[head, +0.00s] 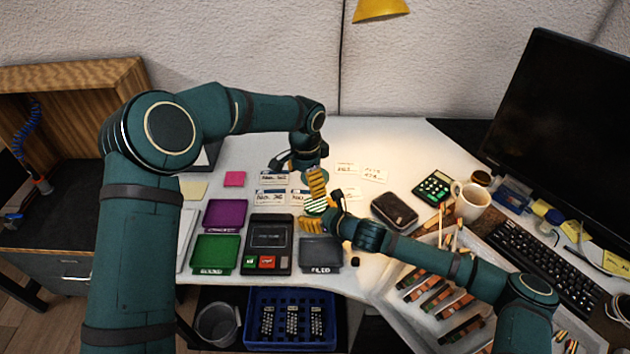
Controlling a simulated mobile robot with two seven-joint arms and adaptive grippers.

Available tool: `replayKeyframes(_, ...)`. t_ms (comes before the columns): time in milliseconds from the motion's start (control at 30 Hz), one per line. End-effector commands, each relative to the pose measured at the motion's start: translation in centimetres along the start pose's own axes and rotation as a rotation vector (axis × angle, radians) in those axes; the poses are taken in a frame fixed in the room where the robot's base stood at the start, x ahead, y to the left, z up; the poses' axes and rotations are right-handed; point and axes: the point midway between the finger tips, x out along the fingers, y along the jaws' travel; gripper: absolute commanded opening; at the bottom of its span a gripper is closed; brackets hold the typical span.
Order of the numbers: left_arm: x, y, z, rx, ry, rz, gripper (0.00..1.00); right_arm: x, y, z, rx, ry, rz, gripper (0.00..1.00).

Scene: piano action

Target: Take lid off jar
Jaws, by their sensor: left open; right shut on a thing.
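A small green-and-white striped object (316,206), which looks like the jar, sits between the yellow ridged fingers of my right gripper (314,205). The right gripper is shut on it near the middle of the table. Whether a lid is on it is hard to tell, as the fingers cover much of it. My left gripper (293,163) is open just above and left of it in the picture, its dark fingers seen at a steep angle. I cannot tell whether the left fingers touch anything.
Purple (226,215), green (215,253) and dark grey (321,253) trays surround a black device (270,245). Paper labels lie behind. At right are a dark case (394,211), a calculator (434,187), a mug (471,201) and a large parts tray (388,300) under my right arm.

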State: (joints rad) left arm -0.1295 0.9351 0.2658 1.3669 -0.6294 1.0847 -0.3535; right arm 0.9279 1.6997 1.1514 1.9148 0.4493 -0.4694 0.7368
Motion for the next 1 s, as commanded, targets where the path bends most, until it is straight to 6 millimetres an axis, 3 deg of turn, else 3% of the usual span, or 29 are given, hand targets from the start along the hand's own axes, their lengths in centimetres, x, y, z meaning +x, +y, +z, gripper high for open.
replayKeyframes(700,-0.6,1.6,-1.2,1.4,0.013,-0.004,0.92,0.0,0.0,0.1,0.0,-0.001,0.0,0.0)
replayKeyframes(1000,-0.7,1.9,-1.4,1.7,0.013,-0.011,0.92,0.0,0.0,0.1,0.0,-0.001,0.0,0.0)
